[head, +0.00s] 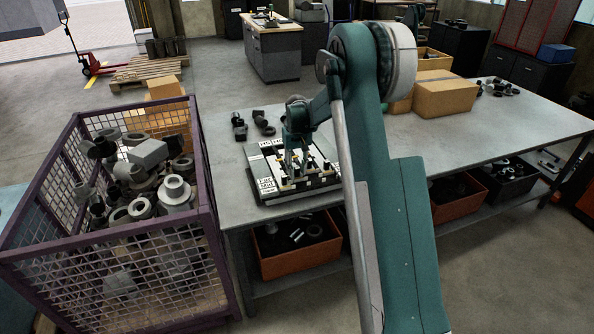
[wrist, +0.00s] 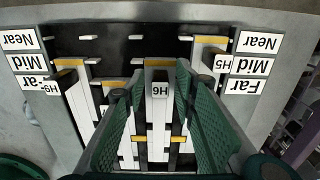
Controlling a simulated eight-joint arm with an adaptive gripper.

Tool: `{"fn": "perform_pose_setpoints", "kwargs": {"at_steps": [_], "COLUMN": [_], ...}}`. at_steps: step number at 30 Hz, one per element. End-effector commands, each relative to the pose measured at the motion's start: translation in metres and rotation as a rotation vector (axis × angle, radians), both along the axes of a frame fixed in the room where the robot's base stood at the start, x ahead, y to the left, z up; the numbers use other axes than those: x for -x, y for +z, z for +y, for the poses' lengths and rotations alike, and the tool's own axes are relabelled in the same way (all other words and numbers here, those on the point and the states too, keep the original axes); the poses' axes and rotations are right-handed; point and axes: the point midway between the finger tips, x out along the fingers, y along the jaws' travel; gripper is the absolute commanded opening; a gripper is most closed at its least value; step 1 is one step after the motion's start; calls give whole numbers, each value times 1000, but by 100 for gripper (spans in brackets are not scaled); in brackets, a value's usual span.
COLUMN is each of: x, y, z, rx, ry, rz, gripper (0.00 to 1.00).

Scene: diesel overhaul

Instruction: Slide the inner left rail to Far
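The rail board (head: 262,188) lies on the grey table, with Near, Mid and Far labels along its sides. In the wrist view it fills the picture and its lettering is upside down. It carries several pale rails with orange bands, such as a middle rail (wrist: 158,73), one at the left (wrist: 73,92) and one at the right (wrist: 207,60). I cannot tell which is the inner left rail. My gripper (wrist: 152,88) is over the board, its green fingers apart on either side of the middle rail's tag. It shows small in the head view (head: 297,165), partly hidden.
A purple mesh crate (head: 205,190) full of metal parts stands left of the table. Dark parts (head: 252,125) lie behind the board and cardboard boxes (head: 445,94) stand farther right. The table's right part (head: 500,125) is mostly clear. Orange bins (head: 297,255) sit below.

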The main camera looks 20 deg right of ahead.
Motion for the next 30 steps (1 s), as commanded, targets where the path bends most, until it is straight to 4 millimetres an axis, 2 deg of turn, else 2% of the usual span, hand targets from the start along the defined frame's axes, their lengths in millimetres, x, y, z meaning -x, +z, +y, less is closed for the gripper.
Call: {"fn": "perform_pose_setpoints", "kwargs": {"at_steps": [3,9,16,24,30], "x": [0,0,-4,-33,-40], "y": [0,0,0,-1,0], "z": [0,0,0,0,0], "rx": [0,0,0,0,0], "ry": [0,0,0,0,0], "rz": [0,0,0,0,-1], "gripper": [27,0,0,0,0]}}
